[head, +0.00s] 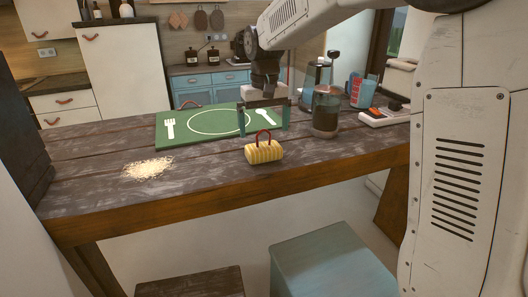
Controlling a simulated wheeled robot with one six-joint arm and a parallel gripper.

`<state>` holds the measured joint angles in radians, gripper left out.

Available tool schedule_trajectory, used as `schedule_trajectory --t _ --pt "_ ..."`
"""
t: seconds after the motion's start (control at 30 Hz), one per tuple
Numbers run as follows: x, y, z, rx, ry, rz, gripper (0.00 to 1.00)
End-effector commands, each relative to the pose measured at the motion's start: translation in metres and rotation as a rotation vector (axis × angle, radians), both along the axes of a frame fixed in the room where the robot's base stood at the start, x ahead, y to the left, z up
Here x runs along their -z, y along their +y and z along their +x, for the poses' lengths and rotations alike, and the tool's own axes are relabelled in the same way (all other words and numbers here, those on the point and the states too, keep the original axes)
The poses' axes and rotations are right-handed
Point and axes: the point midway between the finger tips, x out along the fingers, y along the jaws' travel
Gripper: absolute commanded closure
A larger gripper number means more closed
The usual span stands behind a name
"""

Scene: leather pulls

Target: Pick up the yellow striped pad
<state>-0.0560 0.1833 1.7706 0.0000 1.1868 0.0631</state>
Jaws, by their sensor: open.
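The yellow striped pad (263,153) lies near the front edge of the wooden table (205,172). It is a rounded yellow block with a thin red loop handle standing up from its top. My gripper (264,130) hangs pointing down, just above or behind the pad in the head view. Its two greenish fingers are spread wide apart with nothing between them that I can tell is held. The pad's handle overlaps the gap between the fingers in the picture. I cannot tell the exact depth between the fingers and the pad.
A green placemat (180,143) with a white fork, circle and spoon design lies behind the gripper. A pile of pale shreds (147,168) is at left. A dark glass jar (326,110), cups (362,92) and a tray (385,117) stand at right. Bare table surrounds the pad.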

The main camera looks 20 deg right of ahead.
Motion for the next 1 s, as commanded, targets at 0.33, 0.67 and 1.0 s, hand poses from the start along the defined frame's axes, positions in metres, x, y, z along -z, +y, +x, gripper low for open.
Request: schedule_trajectory --t 0.33,0.67,1.0 --pt "0.043 0.002 0.002 0.000 0.001 0.000 0.00" --pt "0.043 0.002 0.002 -0.001 0.000 0.000 0.28" --pt "0.042 0.002 0.002 -0.001 0.000 0.000 0.33"
